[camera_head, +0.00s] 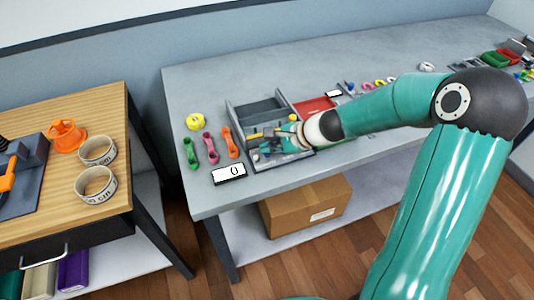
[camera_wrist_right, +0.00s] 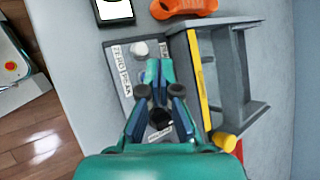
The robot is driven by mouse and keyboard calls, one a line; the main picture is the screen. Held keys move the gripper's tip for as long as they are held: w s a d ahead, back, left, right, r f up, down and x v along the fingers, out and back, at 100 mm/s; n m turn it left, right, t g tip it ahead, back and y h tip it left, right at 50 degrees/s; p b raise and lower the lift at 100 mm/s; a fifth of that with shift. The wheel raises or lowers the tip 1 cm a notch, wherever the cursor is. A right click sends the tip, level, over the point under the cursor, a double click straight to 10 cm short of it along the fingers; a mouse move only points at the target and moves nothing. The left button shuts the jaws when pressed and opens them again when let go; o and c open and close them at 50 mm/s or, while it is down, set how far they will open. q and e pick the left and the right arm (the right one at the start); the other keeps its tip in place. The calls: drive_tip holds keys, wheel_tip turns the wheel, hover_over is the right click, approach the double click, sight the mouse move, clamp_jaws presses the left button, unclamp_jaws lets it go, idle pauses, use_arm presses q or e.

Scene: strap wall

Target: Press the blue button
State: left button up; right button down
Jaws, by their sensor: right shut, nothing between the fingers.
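My right gripper (camera_head: 283,138) reaches down over the grey panel at the front of the tray unit on the bench. In the right wrist view the gripper (camera_wrist_right: 158,68) is shut and empty, its fingertips over a labelled grey panel (camera_wrist_right: 122,50). A white round knob (camera_wrist_right: 139,48) sits on the panel just beyond the tips. A dark round part (camera_wrist_right: 159,117) shows between the finger links. Contact with the panel cannot be told. My left gripper is not in view.
A display (camera_head: 230,173) reading 0 lies left of the panel. A yellow bar (camera_wrist_right: 197,80) edges the tray. A wooden table (camera_head: 125,130) stands left.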

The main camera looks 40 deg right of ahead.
sight(269, 155)
drive_tip(key=shift+f+b, duration=0.4)
drive_tip(key=shift+b, duration=0.05)
idle(0.5)
drive_tip(key=shift+r, duration=0.15)
drive_tip(key=shift+r+p, duration=0.7)
wheel_tip(269, 155, up, 5)
drive_tip(key=p, duration=0.4)
idle(0.3)
idle(0.8)
